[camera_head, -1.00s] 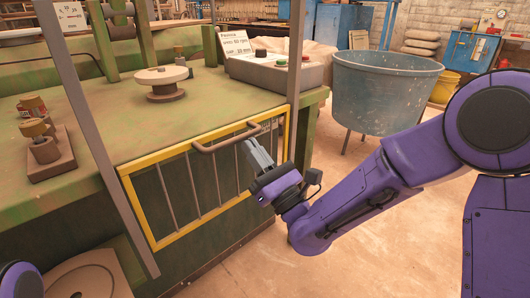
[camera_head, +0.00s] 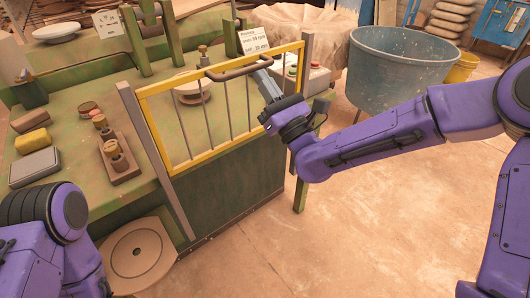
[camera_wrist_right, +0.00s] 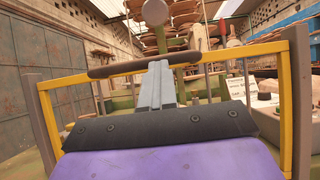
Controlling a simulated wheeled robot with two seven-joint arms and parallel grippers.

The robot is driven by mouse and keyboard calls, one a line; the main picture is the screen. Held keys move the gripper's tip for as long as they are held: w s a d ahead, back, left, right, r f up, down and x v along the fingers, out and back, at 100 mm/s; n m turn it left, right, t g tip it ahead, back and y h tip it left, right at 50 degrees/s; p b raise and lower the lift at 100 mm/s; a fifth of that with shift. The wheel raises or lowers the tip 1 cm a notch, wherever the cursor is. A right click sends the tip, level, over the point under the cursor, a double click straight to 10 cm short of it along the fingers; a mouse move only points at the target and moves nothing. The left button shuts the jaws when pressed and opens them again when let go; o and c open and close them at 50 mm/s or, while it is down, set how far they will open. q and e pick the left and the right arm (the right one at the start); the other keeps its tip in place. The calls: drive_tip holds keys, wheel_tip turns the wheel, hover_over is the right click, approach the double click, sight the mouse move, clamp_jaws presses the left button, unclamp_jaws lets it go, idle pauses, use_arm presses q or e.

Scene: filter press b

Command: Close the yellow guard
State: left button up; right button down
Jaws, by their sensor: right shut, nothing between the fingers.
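The yellow guard (camera_head: 215,150) is a yellow frame with thin grey bars, standing upright between two grey posts at the machine's front edge. Its top rail is near the top of the posts, and its lower rail is about level with the table's front edge. A brown bar handle (camera_head: 240,68) runs along its top rail and also shows in the wrist view (camera_wrist_right: 122,68). My right gripper (camera_head: 262,77) is shut and empty, in front of the guard, with its fingertips (camera_wrist_right: 157,66) just under the handle's right part. I cannot tell whether they touch it. My left arm shows at lower left; its gripper is out of view.
Behind the guard is the green table with a round plate (camera_head: 192,92). A control box (camera_head: 312,78) sits at its right end. A blue tub (camera_head: 400,75) stands to the right. A yellow sponge (camera_head: 32,140) and grey block (camera_head: 35,167) lie left. Floor at front right is clear.

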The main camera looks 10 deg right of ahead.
drive_tip(key=shift+a+r, duration=0.1)
drive_tip(key=shift+r, duration=0.35)
